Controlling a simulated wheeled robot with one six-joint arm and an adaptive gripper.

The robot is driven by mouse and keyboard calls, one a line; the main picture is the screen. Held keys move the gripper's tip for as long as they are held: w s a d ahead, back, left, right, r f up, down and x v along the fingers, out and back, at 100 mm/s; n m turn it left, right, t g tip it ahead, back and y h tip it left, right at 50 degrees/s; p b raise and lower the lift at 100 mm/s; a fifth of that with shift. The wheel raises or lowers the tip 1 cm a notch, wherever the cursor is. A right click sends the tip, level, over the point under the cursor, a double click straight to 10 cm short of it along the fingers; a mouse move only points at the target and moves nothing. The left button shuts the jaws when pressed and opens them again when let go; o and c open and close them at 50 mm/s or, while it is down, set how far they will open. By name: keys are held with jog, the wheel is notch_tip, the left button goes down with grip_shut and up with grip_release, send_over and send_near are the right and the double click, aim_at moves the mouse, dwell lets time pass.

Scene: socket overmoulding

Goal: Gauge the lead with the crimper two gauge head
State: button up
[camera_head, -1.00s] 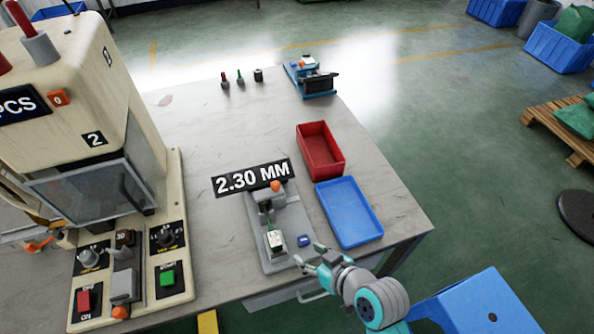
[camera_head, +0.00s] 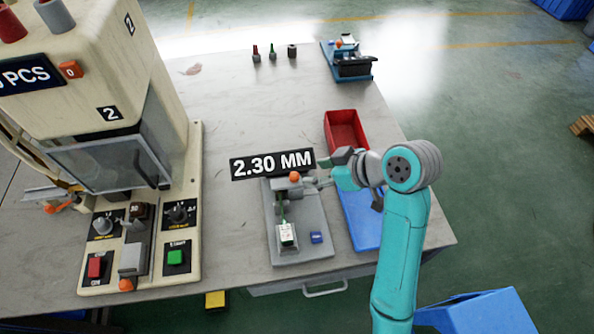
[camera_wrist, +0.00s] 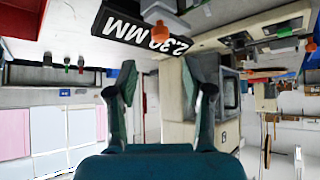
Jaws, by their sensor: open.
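The gauge (camera_head: 312,215) is a grey plate fixture on the bench with a black display reading 2.30 MM (camera_head: 271,165). An orange knob (camera_head: 295,177) sits just below the display. A lead (camera_head: 287,235) with a white end and a green wire lies along the fixture; its far end is hard to make out. A small blue button (camera_head: 316,237) is on the plate. My gripper (camera_head: 322,172) is beside the display and knob on their right. In the wrist view my gripper (camera_wrist: 162,95) is open with nothing between its fingers; the orange knob (camera_wrist: 160,32) shows beyond them.
A red tray (camera_head: 344,125) and a blue tray (camera_head: 362,225) lie right of the gauge, the blue one partly behind my arm. The cream press (camera_head: 150,215) stands at left. A blue device (camera_head: 347,60) and small coloured tools (camera_head: 272,52) are at the back.

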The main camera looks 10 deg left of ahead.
aim_at(295, 175)
jog(key=x, duration=1)
jog(key=shift+s, duration=0.1)
grip_shut()
